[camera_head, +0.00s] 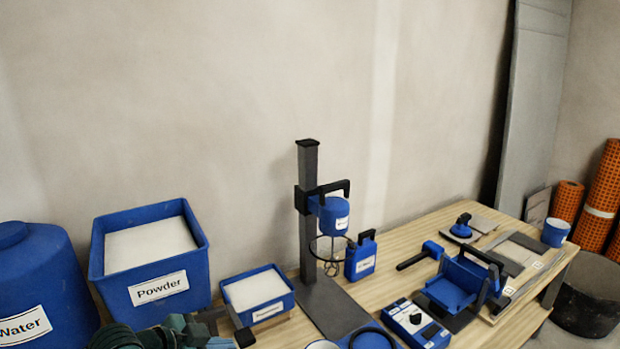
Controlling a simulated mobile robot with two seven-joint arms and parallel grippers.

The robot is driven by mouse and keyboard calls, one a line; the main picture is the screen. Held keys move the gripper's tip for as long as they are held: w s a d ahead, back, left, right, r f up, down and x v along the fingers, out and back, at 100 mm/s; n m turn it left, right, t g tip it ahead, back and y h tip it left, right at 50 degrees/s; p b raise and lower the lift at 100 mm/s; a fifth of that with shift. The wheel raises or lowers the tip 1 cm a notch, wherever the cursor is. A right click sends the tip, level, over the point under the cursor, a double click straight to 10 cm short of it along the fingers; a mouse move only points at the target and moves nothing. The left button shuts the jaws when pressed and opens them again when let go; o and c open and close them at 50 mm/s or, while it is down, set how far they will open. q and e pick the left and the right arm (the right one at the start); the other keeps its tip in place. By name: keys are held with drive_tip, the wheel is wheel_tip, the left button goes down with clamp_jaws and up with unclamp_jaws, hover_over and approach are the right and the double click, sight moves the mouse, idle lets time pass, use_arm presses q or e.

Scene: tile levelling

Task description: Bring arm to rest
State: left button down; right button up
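Part of my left arm, dark green, shows at the bottom left edge, in front of the powder bin. My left gripper (228,322) is at its right end, just in front of the small powder tray. It is cut off by the lower edge, so I cannot tell whether its fingers are open or shut. Nothing held is visible there. My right arm and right gripper are not in view.
A blue water barrel (35,275), powder bin (190,262) and small tray (268,317) stand left. A mixer stand (308,165), blue jug (361,258), control box (415,322) and tile tools occupy the wooden table (420,229). Orange rolls (601,190) stand right.

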use_arm(q)
drive_tip(key=s+d+f+n+t, duration=0.2)
drive_tip(key=s+d+f+n, duration=0.25)
drive_tip(key=s+f, duration=0.35)
drive_tip(key=s+a+f+n+y, duration=0.2)
drive_tip(key=s+f+n+y, duration=0.2)
drive_tip(key=s+f, duration=0.5)
drive_tip(key=shift+s, duration=0.9)
